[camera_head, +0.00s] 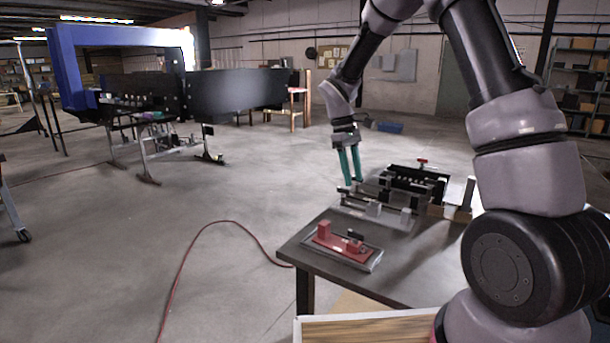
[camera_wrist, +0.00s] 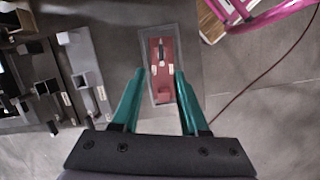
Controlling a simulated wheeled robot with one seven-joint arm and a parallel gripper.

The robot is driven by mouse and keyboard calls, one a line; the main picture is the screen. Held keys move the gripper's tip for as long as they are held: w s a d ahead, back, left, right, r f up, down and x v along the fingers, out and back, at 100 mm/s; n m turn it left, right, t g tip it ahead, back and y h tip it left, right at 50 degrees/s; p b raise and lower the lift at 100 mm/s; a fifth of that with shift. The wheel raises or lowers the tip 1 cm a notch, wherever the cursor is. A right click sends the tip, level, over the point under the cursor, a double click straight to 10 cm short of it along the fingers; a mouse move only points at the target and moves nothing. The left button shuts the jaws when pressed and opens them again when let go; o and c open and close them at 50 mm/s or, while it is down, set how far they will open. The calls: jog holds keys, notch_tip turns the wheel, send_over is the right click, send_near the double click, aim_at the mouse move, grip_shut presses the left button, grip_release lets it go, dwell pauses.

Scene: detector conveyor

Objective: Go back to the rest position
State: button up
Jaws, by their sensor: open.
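My gripper (camera_head: 350,165) has two green fingers that point down above the far left part of the dark table (camera_head: 312,258). It is open and nothing shows between the fingertips. In the wrist view my gripper (camera_wrist: 157,85) frames a red fixture in a grey tray, seen below and beyond the fingertips. That red fixture (camera_head: 342,240) sits at the table's near left corner in the head view, apart from my gripper.
Grey fixtures (camera_head: 375,208) and a black rack (camera_head: 415,183) stand on the table close to my gripper. A blue-framed conveyor detector (camera_head: 120,85) stands at the left. A red cable (camera_head: 190,245) lies on the floor. Open floor spreads left of the table.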

jog(key=s+d+r+m+t+y, duration=0.1)
jog(key=s+d+r+m+t, duration=0.15)
jog(key=s+r, duration=0.4)
jog(key=s+d+r+m+t+y, duration=0.1)
jog(key=s+d+r+m, duration=0.15)
jog(key=r, duration=0.65)
jog(key=s+d+r+m+t+y, duration=0.1)
jog(key=s+r+m+t, duration=0.1)
jog(key=s, duration=0.5)
jog(key=s+d+r+m+t+y, duration=0.1)
jog(key=s+r+m+t, duration=0.2)
jog(key=s+r+m, duration=0.2)
jog(key=s, duration=0.3)
jog(key=shift+d+t, duration=0.25)
jog(key=shift+t, duration=0.1)
